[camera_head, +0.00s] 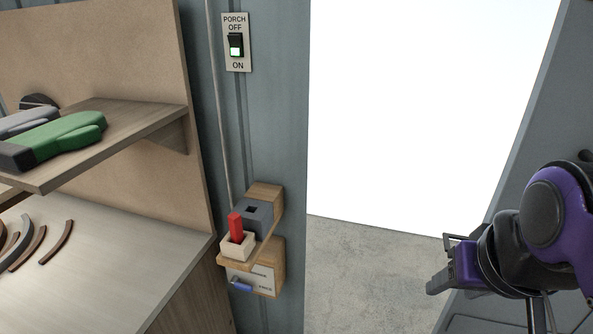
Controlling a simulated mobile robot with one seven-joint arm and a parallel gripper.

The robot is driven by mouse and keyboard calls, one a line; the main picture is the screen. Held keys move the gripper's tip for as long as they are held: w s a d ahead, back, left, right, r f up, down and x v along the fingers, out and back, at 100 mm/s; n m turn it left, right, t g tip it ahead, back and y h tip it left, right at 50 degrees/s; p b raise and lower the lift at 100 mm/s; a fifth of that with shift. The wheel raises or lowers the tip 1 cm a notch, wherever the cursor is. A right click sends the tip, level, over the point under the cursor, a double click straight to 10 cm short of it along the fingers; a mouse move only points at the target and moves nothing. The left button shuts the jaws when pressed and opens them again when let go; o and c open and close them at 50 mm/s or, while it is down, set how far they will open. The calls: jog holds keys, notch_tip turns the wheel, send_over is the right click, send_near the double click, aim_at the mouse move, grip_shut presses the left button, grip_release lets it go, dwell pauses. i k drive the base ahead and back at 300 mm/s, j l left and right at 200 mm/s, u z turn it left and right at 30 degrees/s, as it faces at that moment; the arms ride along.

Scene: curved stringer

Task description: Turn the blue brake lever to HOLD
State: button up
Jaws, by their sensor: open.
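The blue brake lever (241,285) is small and sits low on the front of a wooden box (271,256) on the wall, left of the doorway. It lies roughly level, beside the lower word of a white label (262,276), which seems to read FREE. The upper word is too small to read surely. My gripper (442,262) is at the right, in front of the doorway. It is open and empty, well apart from the lever.
Above the lever, a wooden ledge holds a red peg (235,226) in a cream block (237,245) and a grey block with a square hole (256,217). A porch switch (236,46) is higher up. Floor in the doorway is clear.

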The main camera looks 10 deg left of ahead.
aim_at(235, 283)
jog(key=u, duration=1.25)
jog(key=i, duration=0.2)
jog(key=k, duration=0.5)
jog(key=i+j+u, duration=0.1)
jog(key=i, duration=0.2)
